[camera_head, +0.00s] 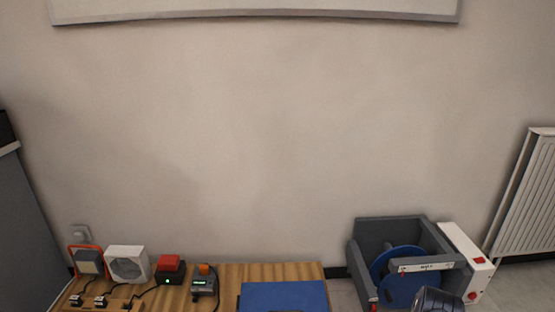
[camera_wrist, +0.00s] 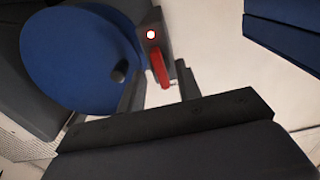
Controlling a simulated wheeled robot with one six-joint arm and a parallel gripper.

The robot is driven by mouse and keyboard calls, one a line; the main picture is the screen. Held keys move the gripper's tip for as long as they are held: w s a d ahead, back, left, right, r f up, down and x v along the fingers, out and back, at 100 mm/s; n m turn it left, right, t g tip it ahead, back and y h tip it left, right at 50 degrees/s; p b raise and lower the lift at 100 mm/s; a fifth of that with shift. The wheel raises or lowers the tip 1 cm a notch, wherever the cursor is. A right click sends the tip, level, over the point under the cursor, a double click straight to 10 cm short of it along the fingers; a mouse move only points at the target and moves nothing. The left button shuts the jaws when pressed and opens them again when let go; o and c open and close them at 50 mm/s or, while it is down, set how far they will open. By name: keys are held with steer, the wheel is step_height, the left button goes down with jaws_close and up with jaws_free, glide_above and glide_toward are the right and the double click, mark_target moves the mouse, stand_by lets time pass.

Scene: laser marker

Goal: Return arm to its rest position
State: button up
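My gripper (camera_wrist: 160,85) shows in the wrist view, with its dark body across the lower part. Its two dark fingers stand apart, with pale floor and a red lever (camera_wrist: 160,66) visible between them. Nothing is seen held. It points toward the grey machine with a large blue disc (camera_wrist: 70,60), and whether it touches the lever cannot be told. In the head view that grey machine (camera_head: 378,233) stands at the lower right, with a white side panel (camera_head: 462,250). A dark rounded part at the bottom edge in front of it seems to be my arm.
A wooden table (camera_head: 265,271) at the lower left bears a blue block (camera_head: 284,296), a red-topped box (camera_head: 170,269), a small display unit (camera_head: 204,282), a white fan-like box (camera_head: 127,264) and an orange-framed lamp (camera_head: 87,261). A radiator (camera_head: 527,195) is at the right.

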steer(key=s+p, duration=0.3)
steer(key=s, duration=0.6)
steer(key=w+n+b, duration=0.4)
steer(key=w+n, duration=0.6)
steer(key=shift+w, duration=0.35)
steer(key=shift+r, duration=0.1)
stand_by(0.4)
